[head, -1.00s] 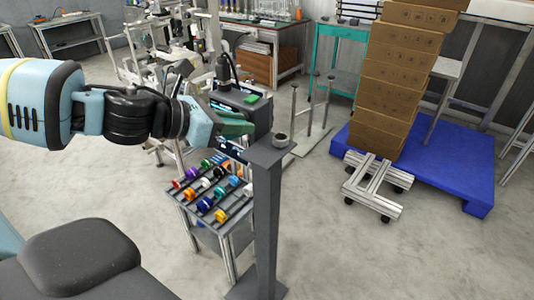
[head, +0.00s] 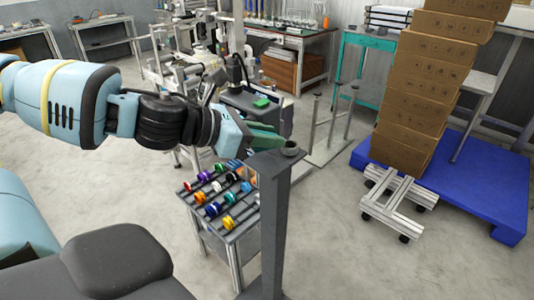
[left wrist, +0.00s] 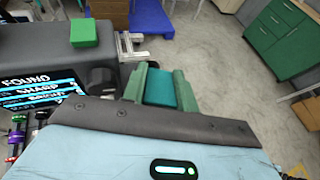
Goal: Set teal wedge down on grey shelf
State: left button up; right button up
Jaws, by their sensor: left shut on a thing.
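My left gripper (head: 268,139) has green fingers and is shut on the teal wedge (left wrist: 160,88), which shows between the fingers in the left wrist view. In the head view the fingers largely hide the wedge. The gripper is beside the flat grey top of a post (head: 272,163), the likeliest grey shelf, and overlaps its back left side in the picture. I cannot tell whether the wedge touches it. My right gripper is not in view.
A dark box with a screen (left wrist: 40,85) carries a green block (left wrist: 83,32). A low rack (head: 243,228) of coloured reels stands below my left gripper.

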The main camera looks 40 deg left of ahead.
pick_arm(q)
jog(key=shift+f, duration=0.35)
jog(key=shift+f+b, duration=0.45)
jog(key=shift+f, duration=1.1)
jog(key=shift+f, duration=0.1)
jog(key=shift+f, duration=0.1)
jog(key=o, duration=0.9)
jog(key=shift+o, duration=0.2)
